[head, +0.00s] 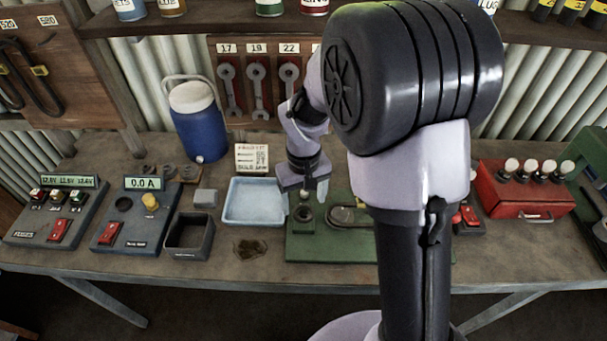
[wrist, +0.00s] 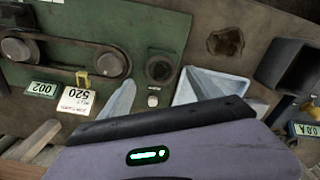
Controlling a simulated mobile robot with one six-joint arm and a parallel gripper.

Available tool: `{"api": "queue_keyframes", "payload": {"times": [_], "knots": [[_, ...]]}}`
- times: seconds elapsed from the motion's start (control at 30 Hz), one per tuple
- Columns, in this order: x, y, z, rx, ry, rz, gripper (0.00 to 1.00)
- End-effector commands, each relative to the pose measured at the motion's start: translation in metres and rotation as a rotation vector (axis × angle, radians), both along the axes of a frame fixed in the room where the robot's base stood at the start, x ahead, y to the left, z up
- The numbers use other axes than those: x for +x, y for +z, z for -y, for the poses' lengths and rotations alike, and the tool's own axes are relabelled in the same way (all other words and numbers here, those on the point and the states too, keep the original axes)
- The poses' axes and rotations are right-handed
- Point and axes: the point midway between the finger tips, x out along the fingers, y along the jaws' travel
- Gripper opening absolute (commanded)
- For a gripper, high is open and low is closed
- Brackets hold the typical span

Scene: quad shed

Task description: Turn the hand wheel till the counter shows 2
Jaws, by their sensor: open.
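A green machine base (head: 330,247) on the bench carries a belt on pulleys (head: 348,215) and a small dark round wheel (head: 305,214) at its left. The wrist view also shows the green base (wrist: 120,18), the belt (wrist: 70,58) and the dark wheel (wrist: 160,68), with a small pale knob (wrist: 153,101) close by. A green number plate (wrist: 42,89) and a white label (wrist: 90,95) appear upside down; I cannot surely read the count. My gripper (head: 305,202) is open and points down over the wheel, its fingers (wrist: 160,83) on either side; contact is unclear.
A pale blue tray (head: 255,222) lies just left of my gripper. A dark open box (head: 190,255) and a grey meter unit (head: 140,236) stand further left. My arm hides part of the bench.

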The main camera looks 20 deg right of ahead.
Motion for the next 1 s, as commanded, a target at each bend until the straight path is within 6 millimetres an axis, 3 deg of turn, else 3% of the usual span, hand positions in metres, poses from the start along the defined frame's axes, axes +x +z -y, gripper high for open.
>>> {"api": "queue_keyframes", "payload": {"times": [0.03,0.2,0.4,0.6,1.0], "knots": [[0.002,0.022,0.000,0.000,0.001,0.006,0.74],[0.001,0.080,0.000,0.001,0.000,0.005,0.74],[0.001,0.127,0.000,0.000,0.000,0.003,0.74],[0.000,0.141,0.000,0.000,0.001,0.001,0.74],[-0.001,0.141,0.000,0.001,-0.001,0.004,0.74]]}}
